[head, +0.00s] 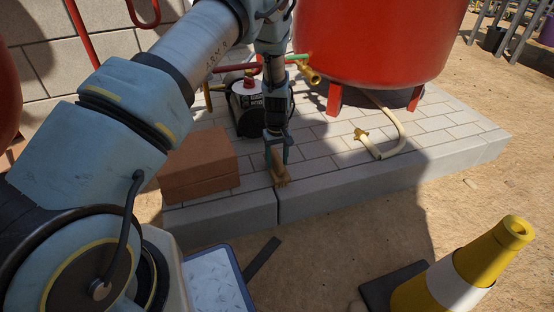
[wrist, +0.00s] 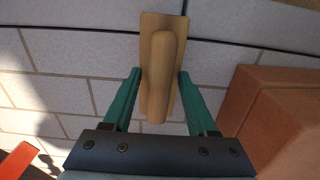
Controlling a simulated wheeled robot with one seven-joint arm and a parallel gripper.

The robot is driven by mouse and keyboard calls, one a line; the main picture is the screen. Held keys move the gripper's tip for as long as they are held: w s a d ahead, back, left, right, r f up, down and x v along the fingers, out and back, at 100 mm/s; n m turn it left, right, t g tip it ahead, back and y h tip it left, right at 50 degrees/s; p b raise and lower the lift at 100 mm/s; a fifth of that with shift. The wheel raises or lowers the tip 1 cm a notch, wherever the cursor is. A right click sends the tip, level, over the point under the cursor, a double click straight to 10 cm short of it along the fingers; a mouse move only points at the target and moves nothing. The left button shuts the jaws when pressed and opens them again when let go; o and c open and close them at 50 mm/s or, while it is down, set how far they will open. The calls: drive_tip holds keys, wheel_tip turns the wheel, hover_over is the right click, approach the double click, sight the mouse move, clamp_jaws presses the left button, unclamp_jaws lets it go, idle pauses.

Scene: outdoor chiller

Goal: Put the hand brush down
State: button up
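The hand brush (wrist: 160,75) is a tan wooden piece with a rounded handle along its middle. In the wrist view it lies between the two green fingers of my gripper (wrist: 160,74), which meet its sides. In the head view my gripper (head: 277,158) points down over the front edge of the paved plinth, with the brush (head: 281,177) at its fingertips. Whether the brush touches the paving or hangs just above it, I cannot tell. Its underside is hidden.
A stack of terracotta blocks (head: 198,165) stands on the plinth (head: 330,150), close left of my gripper. A black-and-white machine (head: 245,105) and a red tank (head: 375,40) stand behind. A cream hose (head: 392,140) lies right. A yellow cone (head: 480,262) stands on the sand.

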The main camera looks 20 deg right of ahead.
drive_tip(key=shift+o, duration=0.2)
wheel_tip(320, 180, up, 12)
drive_tip(key=p, duration=0.5)
drive_tip(key=w+a+r, duration=0.2)
drive_tip(key=a+r, duration=0.5)
drive_tip(key=a, duration=0.1)
drive_tip(key=s+a+r, duration=0.2)
drive_tip(key=a+r, duration=0.3)
drive_tip(key=a, duration=0.4)
drive_tip(key=s+a+r, duration=0.2)
drive_tip(key=a+r, duration=0.4)
drive_tip(key=a, duration=0.4)
drive_tip(key=s+a+r+t, duration=0.1)
drive_tip(key=s+a+r, duration=0.2)
drive_tip(key=s+a, duration=0.5)
drive_tip(key=shift+s+a+t, duration=0.3)
drive_tip(key=shift+a, duration=0.55)
drive_tip(key=shift+r, duration=0.1)
